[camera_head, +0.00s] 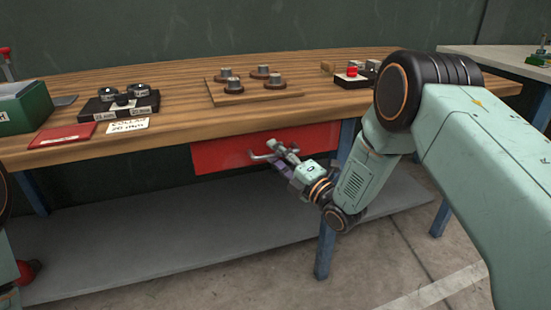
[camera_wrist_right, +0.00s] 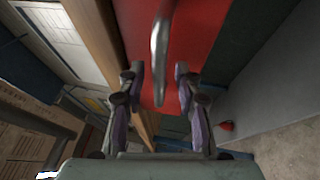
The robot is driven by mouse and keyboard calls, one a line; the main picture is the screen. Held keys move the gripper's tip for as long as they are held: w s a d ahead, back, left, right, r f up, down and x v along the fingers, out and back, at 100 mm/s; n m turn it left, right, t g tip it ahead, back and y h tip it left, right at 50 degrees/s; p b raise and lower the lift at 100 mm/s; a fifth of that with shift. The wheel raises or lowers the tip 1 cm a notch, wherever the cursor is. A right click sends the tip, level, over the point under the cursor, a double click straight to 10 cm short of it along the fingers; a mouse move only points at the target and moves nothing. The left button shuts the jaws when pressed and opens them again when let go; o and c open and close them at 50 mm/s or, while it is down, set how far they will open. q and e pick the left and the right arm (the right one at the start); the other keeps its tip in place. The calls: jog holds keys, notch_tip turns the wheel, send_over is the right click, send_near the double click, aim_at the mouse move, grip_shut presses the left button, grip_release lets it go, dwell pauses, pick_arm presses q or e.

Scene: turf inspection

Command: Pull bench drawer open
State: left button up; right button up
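The wooden bench (camera_head: 330,112) has a red drawer (camera_head: 225,154) under its front edge. The drawer front looks closed against the bench, and it also fills the upper middle of the right wrist view (camera_wrist_right: 200,35). A grey metal handle (camera_head: 262,157) stands out from it. My right gripper (camera_head: 280,152) is at the handle. In the right wrist view its two fingers (camera_wrist_right: 156,75) are apart, with the handle (camera_wrist_right: 160,45) lined up between them. Neither finger clearly touches it. My left gripper is out of view; only bits of my left arm show at the left edge.
On the bench top are a green box (camera_head: 25,108), a red booklet (camera_head: 63,135), a black block with knobs (camera_head: 120,106), and a wooden board with metal pegs (camera_head: 250,93). A blue leg (camera_head: 326,245) stands right of the drawer. A grey shelf (camera_head: 180,240) lies below.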

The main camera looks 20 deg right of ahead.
jog(key=shift+d+r, duration=0.1)
jog(key=shift+r, duration=0.05)
jog(key=shift+c, duration=0.6)
grip_shut()
